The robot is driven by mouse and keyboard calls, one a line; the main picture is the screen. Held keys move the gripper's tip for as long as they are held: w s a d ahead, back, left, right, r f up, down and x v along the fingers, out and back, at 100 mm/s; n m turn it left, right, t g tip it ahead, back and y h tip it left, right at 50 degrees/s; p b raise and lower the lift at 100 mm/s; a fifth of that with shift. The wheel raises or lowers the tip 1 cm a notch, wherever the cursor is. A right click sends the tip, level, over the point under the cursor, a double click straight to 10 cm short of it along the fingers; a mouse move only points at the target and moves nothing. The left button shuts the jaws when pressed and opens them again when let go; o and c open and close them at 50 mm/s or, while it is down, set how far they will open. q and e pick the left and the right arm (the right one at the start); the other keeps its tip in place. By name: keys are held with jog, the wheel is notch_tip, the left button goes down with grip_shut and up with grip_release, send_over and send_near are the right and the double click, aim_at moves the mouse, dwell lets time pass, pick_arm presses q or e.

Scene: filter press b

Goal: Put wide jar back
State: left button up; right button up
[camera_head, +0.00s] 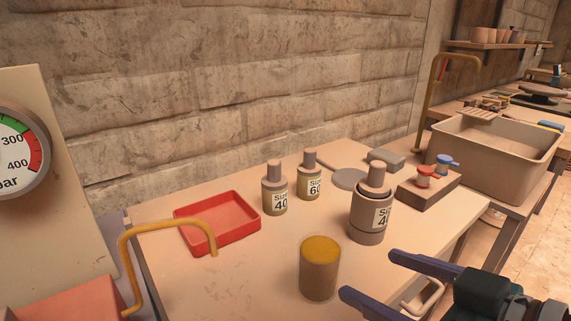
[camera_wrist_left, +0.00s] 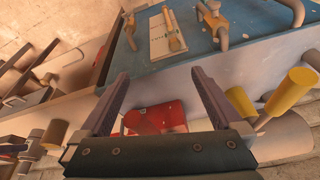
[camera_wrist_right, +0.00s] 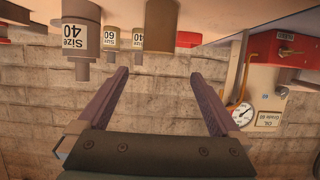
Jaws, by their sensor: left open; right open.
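A wide brown cylindrical jar with a yellow top (camera_head: 320,268) stands upright at the front of the table. A large grey-brown bottle labelled Size 40 (camera_head: 368,222) stands behind it to the right. Two smaller bottles, Size 40 (camera_head: 274,190) and Size 60 (camera_head: 309,177), stand farther back. My right gripper (camera_head: 367,274) is open and empty, just right of the yellow-topped jar and apart from it. The right wrist view shows the bottles upside down, with the brown jar (camera_wrist_right: 160,25) beyond the open fingers. My left gripper (camera_wrist_left: 160,73) is open and empty, outside the head view.
A red tray (camera_head: 222,238) lies at the table's left. A block with red and blue knobs (camera_head: 428,190), a grey disc (camera_head: 349,179) and a sink (camera_head: 492,155) are to the right. A yellow bent pipe (camera_head: 165,226) rises at front left, near the gauge (camera_head: 15,150).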

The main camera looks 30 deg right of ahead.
jog(key=s+a+n+g+h, duration=0.1)
jog(key=s+a+g, duration=0.6)
jog(key=s+g, duration=0.2)
jog(key=shift+s+f+g, duration=0.4)
jog(key=shift+g, duration=0.2)
notch_tip(320, 180, up, 43)
jog(key=p, duration=4.3)
jog(key=shift+r, duration=0.15)
